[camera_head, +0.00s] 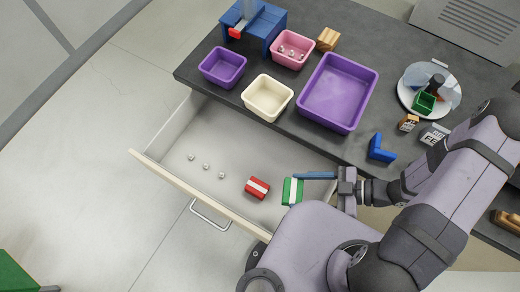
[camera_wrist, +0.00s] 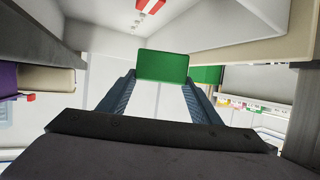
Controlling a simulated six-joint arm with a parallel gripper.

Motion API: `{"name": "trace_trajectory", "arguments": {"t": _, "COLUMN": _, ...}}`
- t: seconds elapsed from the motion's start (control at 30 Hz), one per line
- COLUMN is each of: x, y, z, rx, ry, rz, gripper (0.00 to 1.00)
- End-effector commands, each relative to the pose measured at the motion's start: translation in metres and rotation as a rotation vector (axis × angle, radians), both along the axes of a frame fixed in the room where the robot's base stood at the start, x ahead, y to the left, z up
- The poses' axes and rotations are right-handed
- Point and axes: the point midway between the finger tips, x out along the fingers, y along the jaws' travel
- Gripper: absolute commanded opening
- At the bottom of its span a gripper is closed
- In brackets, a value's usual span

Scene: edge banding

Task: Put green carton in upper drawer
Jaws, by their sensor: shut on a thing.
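The green carton (camera_head: 292,191) with a white band is at the fingertips of my gripper (camera_head: 300,177). My gripper is shut on it. In the wrist view the green carton (camera_wrist: 163,66) sits between the two blue fingers. The upper drawer (camera_head: 228,140) is pulled open below the dark counter. In the head view the green carton appears over the drawer's right part; I cannot tell whether it touches the drawer floor.
A red carton (camera_head: 257,188) with a white band lies in the drawer left of the green carton. Several small shiny balls (camera_head: 206,167) lie farther left. The counter (camera_head: 330,40) holds a large purple bin (camera_head: 340,90), a cream bin (camera_head: 267,97) and a blue L-shaped block (camera_head: 381,150).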

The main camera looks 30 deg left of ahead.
Motion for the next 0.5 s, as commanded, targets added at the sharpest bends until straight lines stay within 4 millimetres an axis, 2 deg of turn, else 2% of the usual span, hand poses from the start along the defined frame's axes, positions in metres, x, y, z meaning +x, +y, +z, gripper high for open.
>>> {"name": "trace_trajectory", "arguments": {"t": 0.23, "x": 0.0, "y": 0.0, "z": -0.009, "rx": 0.0, "ry": 0.001, "rz": 0.0, "gripper": 0.35}}
{"name": "trace_trajectory", "arguments": {"t": 0.5, "x": 0.0, "y": 0.0, "z": -0.043, "rx": 0.0, "ry": 0.001, "rz": 0.0, "gripper": 0.35}}
